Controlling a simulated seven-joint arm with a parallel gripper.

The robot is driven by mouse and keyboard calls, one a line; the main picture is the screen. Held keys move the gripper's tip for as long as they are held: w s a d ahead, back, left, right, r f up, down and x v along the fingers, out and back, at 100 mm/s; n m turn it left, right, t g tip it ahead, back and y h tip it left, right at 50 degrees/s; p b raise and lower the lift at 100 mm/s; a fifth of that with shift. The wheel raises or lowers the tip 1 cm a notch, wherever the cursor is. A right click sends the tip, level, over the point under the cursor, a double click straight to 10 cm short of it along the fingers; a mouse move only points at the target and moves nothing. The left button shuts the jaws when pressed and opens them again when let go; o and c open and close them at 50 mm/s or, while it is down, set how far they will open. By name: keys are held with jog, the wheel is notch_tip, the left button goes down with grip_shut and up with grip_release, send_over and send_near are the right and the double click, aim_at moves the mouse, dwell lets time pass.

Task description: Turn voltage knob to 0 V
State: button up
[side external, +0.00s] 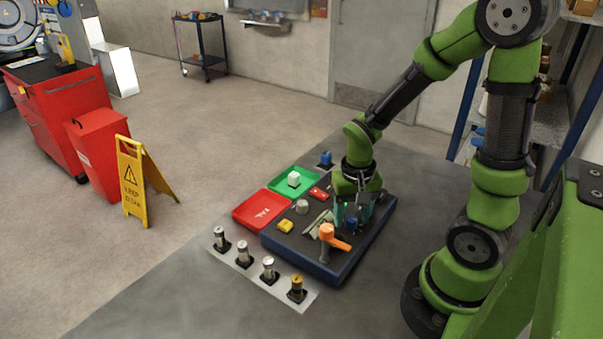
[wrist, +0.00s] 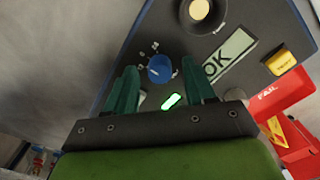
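The blue voltage knob (wrist: 160,68) sits on the dark panel in the wrist view, with small white marks around it that are too small to read. My gripper (wrist: 161,72) is open, with one teal finger on each side of the knob in the picture. I cannot tell whether the fingers touch it. In the side view my gripper (side external: 352,213) points down over the right part of the panel (side external: 310,262), and the blue knob (side external: 351,223) shows partly behind the fingers. A display (wrist: 229,55) reading "OK" and a lit green indicator (wrist: 172,101) are near the knob.
A yellow button (side external: 285,226) and a pale round knob (side external: 302,206) are on the panel. Red (side external: 243,214) and green (side external: 277,184) trays lie beyond. Several cylinders stand on a white strip (side external: 254,280).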

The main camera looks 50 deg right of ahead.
aim_at(350, 218)
notch_tip(350, 218, up, 17)
dwell(0.7)
jog(key=a+r+n+t+y, duration=0.2)
jog(key=a+n+t, duration=0.3)
jog(key=a+t, duration=0.2)
jog(key=shift+s+a, duration=0.4)
jog(key=shift+a, duration=0.55)
